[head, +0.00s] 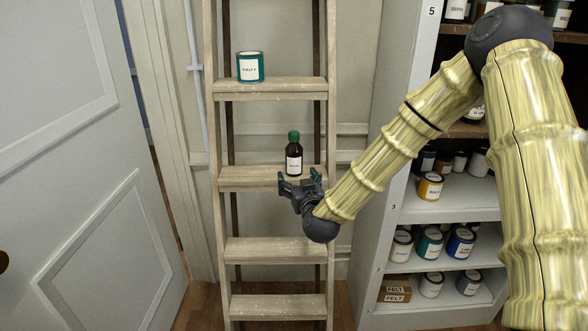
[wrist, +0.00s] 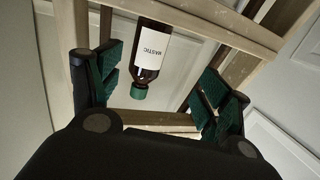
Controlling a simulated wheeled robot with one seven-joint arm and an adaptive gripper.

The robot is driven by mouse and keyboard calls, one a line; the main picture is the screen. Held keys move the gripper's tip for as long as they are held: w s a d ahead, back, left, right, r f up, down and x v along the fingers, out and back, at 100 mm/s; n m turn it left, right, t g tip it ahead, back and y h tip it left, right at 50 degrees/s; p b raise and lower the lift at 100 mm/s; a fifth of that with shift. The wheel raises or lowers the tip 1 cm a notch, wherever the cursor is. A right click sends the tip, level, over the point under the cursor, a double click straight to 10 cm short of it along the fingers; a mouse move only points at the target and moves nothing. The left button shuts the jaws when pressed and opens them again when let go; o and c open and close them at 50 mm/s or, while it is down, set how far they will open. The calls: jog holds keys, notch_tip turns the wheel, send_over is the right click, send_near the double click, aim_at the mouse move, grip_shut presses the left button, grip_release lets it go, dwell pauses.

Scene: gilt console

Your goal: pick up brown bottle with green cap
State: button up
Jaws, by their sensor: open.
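The brown bottle with a green cap (head: 294,155) stands upright on a wooden ladder step, with a white label on its front. In the wrist view the bottle (wrist: 152,48) appears upside down, label reading MASTIC, its cap (wrist: 139,91) toward my gripper. My gripper (head: 300,183) is open and empty, in front of and just below the bottle in the head view. In the wrist view its green-padded fingers (wrist: 160,92) are spread wide on either side of the bottle's cap end. I see no contact between fingers and bottle.
The ladder (head: 272,178) holds a teal can (head: 250,67) on a higher step. A shelf unit (head: 395,200) with several paint cans and a felt box (head: 396,290) stands at the right. A panelled door (head: 80,170) is at the left. The lower steps are bare.

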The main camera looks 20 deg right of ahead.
aim_at(296, 156)
jog(key=shift+t+h, duration=0.3)
jog(key=shift+t, duration=0.1)
jog(key=w+r, duration=0.1)
jog(key=w, duration=0.1)
jog(key=w+d+r, duration=0.1)
jog(key=w, duration=0.1)
jog(key=w+r, duration=0.1)
jog(key=shift+w+d, duration=0.2)
jog(key=shift+w, duration=0.2)
jog(key=shift+w+d+f+p, duration=0.1)
jog(key=shift+w+d+p, duration=0.15)
jog(key=shift+w, duration=0.6)
jog(key=shift+w+d+p, duration=0.1)
jog(key=shift+w+p, duration=0.25)
jog(key=shift+w, duration=0.55)
jog(key=shift+w+d+f+p, duration=0.1)
jog(key=shift+w+d+p, duration=0.15)
jog(key=shift+w, duration=1.05)
jog(key=c, duration=1.4)
jog(key=shift+r, duration=0.1)
